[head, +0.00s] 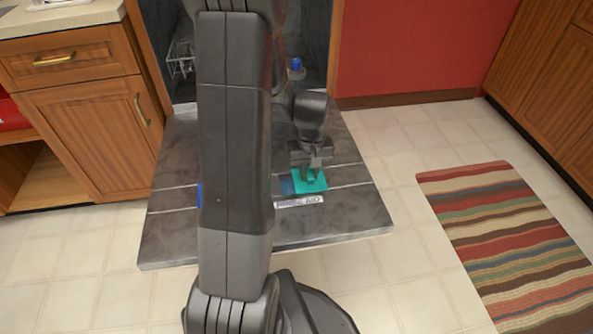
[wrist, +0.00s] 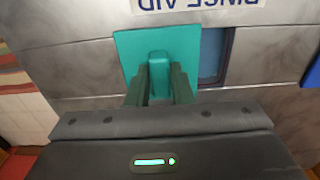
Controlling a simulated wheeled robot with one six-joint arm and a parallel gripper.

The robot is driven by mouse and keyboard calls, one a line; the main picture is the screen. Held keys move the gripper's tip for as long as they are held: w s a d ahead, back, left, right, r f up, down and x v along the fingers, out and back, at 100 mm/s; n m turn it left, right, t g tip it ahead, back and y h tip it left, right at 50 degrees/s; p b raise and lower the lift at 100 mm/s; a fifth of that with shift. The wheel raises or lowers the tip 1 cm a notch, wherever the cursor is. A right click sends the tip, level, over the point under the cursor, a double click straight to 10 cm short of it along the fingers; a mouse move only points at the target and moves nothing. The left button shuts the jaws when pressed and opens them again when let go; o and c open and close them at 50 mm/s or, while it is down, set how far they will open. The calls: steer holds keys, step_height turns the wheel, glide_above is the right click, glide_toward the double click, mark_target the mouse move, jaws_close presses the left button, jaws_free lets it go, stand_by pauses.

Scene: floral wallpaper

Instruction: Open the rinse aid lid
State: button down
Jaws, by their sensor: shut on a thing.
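The rinse aid lid (head: 318,186) is a teal square plate with a raised tab, on the inside of the lowered dishwasher door (head: 345,213). It also shows in the wrist view (wrist: 129,46). My gripper (head: 312,172) points down at it, and in the wrist view its two fingers (wrist: 159,88) are shut on the tab. A dark blue recess (wrist: 214,52) shows uncovered beside the lid; it is also left of the lid in the head view (head: 287,187). I cannot tell whether the lid is tilted. A white "RINSE AID" label (head: 299,202) lies beside it.
The dishwasher interior behind my arm holds a wire rack (head: 181,62) and a blue-topped item (head: 296,66). Wooden cabinets (head: 92,130) stand at the left. Tiled floor (head: 400,160) is clear to the right, up to a striped rug (head: 510,235).

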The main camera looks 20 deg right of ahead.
mark_target(321, 177)
steer(key=d, duration=0.3)
steer(key=shift+s+d, duration=0.1)
steer(key=shift+s, duration=0.25)
steer(key=c, duration=1.3)
jaws_free()
step_height(321, 177, up, 14)
steer(key=p, duration=0.5)
steer(key=shift+f, duration=0.1)
